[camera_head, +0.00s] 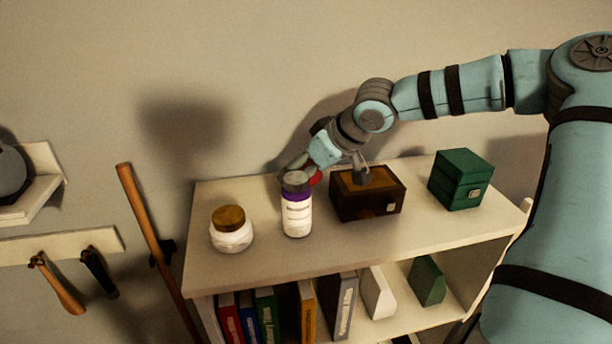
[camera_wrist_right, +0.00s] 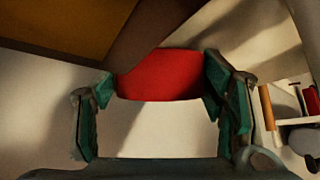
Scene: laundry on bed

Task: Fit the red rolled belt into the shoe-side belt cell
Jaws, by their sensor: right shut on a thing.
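My right gripper (camera_head: 312,168) is low behind the white bottle with the purple band, beside the brown box. It is shut on a red thing (camera_wrist_right: 160,75), which shows between both fingers in the right wrist view. Only a small red part (camera_head: 316,178) shows in the head view, so I cannot confirm it is a rolled belt. The brown box (camera_head: 367,208) stands to the right of the gripper; its edge fills the upper left of the right wrist view (camera_wrist_right: 135,42). No shoe or marked belt cell is recognisable. My left gripper is not in view.
The bottle (camera_head: 297,213) stands close in front of the gripper. A white jar (camera_head: 232,236) with a brown lid is left of it. A green box (camera_head: 461,180) stands at the right on the shelf top (camera_head: 270,262). The front strip of the shelf top is clear.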

